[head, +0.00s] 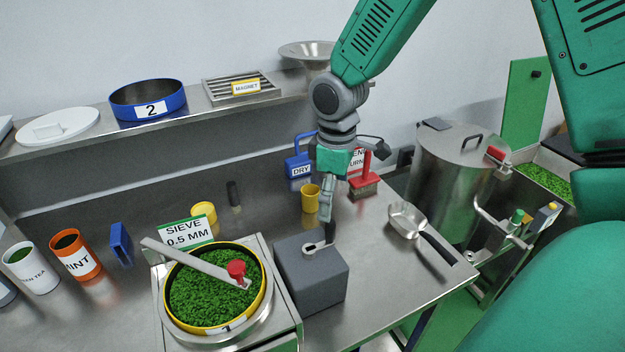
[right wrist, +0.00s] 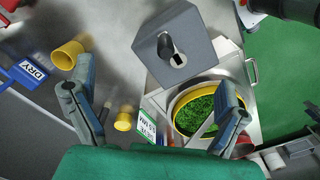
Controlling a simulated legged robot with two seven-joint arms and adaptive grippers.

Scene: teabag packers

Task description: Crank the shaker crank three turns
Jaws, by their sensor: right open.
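The shaker crank shows on top of the grey box (head: 311,280) as a small light arm (head: 311,246) with a dark upright handle (head: 331,230). In the right wrist view the dark handle (right wrist: 165,43) stands on the box, ahead of the fingers. My right gripper (head: 328,208) is above the box, pointing down. Its two fingers are spread wide apart in the right wrist view (right wrist: 157,78), with nothing between them. I cannot tell whether a finger touches the handle. The sieve (head: 263,290), yellow-rimmed and full of green leaves, sits left of the box. My left gripper is not in view.
A flat bar with a red knob (head: 237,269) lies across the sieve. A metal scoop (head: 405,219) lies to the right. A steel drum (head: 452,170) stands further right.

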